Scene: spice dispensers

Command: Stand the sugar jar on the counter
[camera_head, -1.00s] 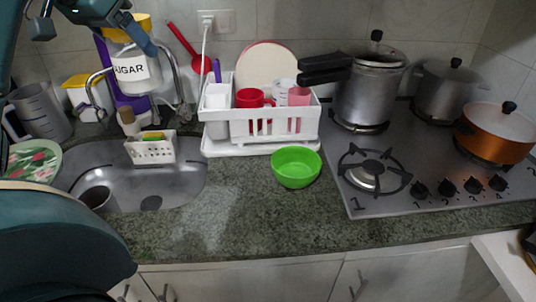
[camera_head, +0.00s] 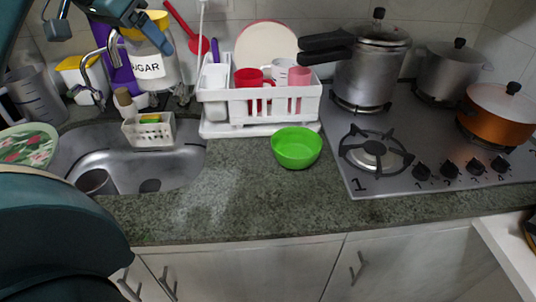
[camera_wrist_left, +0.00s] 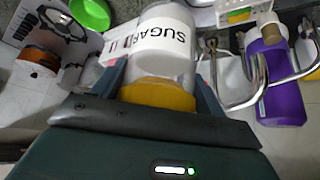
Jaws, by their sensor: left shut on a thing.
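The sugar jar (camera_head: 153,67) is clear with a yellow lid and a white SUGAR label. The counter (camera_head: 235,200) has a bare stretch between the sink and the stove. My right gripper is not in view.
A green bowl (camera_head: 297,147) stands on the counter left of the stove (camera_head: 432,150). A white dish rack (camera_head: 270,104) with cups stands behind it. The sink (camera_head: 185,163) holds a small white caddy (camera_head: 149,131). Counter right of the sink and before the bowl is clear.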

